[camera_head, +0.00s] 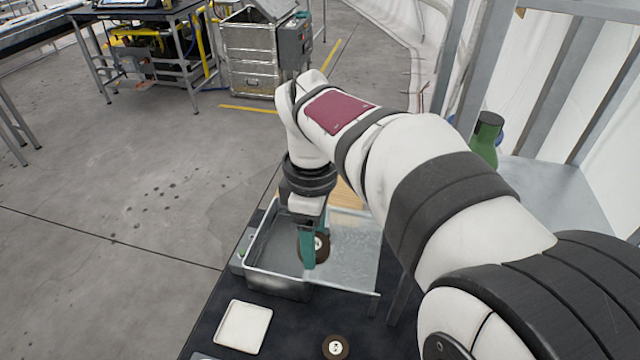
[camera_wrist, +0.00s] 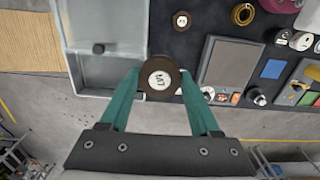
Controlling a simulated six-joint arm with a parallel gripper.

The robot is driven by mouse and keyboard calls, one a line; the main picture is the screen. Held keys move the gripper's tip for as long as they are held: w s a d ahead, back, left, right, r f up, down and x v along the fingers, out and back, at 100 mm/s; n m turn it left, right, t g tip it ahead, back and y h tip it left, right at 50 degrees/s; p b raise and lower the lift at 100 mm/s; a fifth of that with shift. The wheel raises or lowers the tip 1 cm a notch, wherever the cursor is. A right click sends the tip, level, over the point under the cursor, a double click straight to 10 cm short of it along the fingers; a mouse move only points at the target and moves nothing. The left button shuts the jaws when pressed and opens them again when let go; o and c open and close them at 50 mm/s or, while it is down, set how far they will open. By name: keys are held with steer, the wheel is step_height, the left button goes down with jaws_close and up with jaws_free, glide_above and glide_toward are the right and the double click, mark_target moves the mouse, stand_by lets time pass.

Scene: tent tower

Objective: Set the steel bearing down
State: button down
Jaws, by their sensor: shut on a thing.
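The steel bearing (camera_head: 322,246) shows as a thick round dark-brown disc with a white lettered face. In the wrist view the bearing (camera_wrist: 160,79) sits between the green fingertips. My gripper (camera_head: 309,251) points down and is shut on it; the gripper also shows in the wrist view (camera_wrist: 161,88). In the head view they appear over a grey metal bin (camera_head: 278,286) with a clear section on its right. In the wrist view the bearing overlaps the right edge of the bin (camera_wrist: 110,75). Its height above the surface cannot be told.
A similar disc (camera_head: 336,347) lies on the dark table near the front. A shallow pale tray (camera_head: 243,326) lies beside the bin. A brass-coloured ring (camera_wrist: 243,14) and a blue card (camera_wrist: 272,69) lie on the table. A green bottle (camera_head: 487,138) stands behind my arm.

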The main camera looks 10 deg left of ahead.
steer(key=a+r+m, duration=0.4)
steer(key=r+m, duration=0.1)
steer(key=r, duration=0.1)
steer(key=n, duration=1.8)
glide_above(288, 261)
step_height(288, 261, down, 18)
steer(key=shift+n, duration=0.4)
step_height(288, 261, down, 10)
steer(key=shift+f, duration=0.2)
steer(key=shift+f, duration=0.1)
steer(key=shift+c, duration=0.6)
jaws_free()
